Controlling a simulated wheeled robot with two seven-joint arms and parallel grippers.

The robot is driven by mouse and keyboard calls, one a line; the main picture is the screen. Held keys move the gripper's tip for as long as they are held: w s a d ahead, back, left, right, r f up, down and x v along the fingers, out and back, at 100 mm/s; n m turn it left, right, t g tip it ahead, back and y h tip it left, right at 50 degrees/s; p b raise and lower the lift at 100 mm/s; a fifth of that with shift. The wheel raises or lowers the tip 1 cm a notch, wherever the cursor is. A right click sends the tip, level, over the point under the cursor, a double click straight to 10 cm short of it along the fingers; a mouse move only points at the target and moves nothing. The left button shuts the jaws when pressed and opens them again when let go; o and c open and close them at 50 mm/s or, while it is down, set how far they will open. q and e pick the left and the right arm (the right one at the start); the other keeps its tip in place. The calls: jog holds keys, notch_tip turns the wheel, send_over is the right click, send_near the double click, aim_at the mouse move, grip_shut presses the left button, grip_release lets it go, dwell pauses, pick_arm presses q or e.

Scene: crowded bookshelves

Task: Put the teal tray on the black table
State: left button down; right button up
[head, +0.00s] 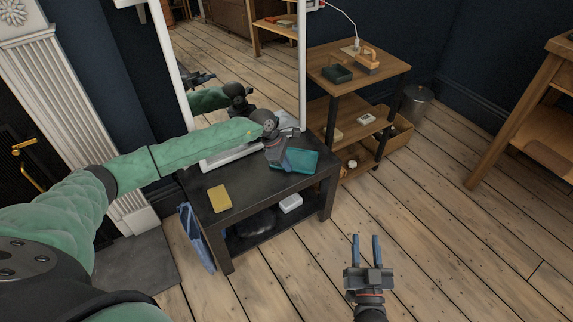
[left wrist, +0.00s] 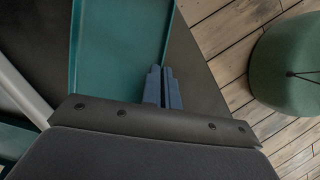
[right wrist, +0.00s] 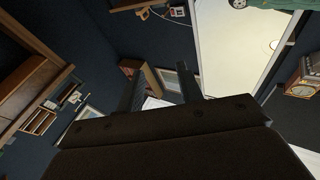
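The teal tray (head: 303,159) lies flat at the right end of the black table (head: 255,193); I cannot tell whether it rests fully on the top. My left gripper (head: 279,158) reaches down to the tray's left side in the head view. In the left wrist view, the left gripper's fingers (left wrist: 162,88) are close together on the rim of the tray (left wrist: 115,50), which seems pinched between them. My right gripper (head: 366,250) is open and empty above the wooden floor, to the right of the table. Its fingers also show apart in the right wrist view (right wrist: 160,92).
A yellow block (head: 220,198) lies on the table's front left. A white box (head: 290,203) sits on its lower shelf, and a blue item (head: 196,237) leans at its left side. A mirror (head: 240,60) stands behind. A wooden shelf unit (head: 360,70) is at the right.

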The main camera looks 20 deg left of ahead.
pick_arm(q)
jog(key=c, duration=1.7)
grip_release()
pick_arm(e)
jog(key=shift+s+f, duration=0.15)
jog(key=shift+f, duration=0.25)
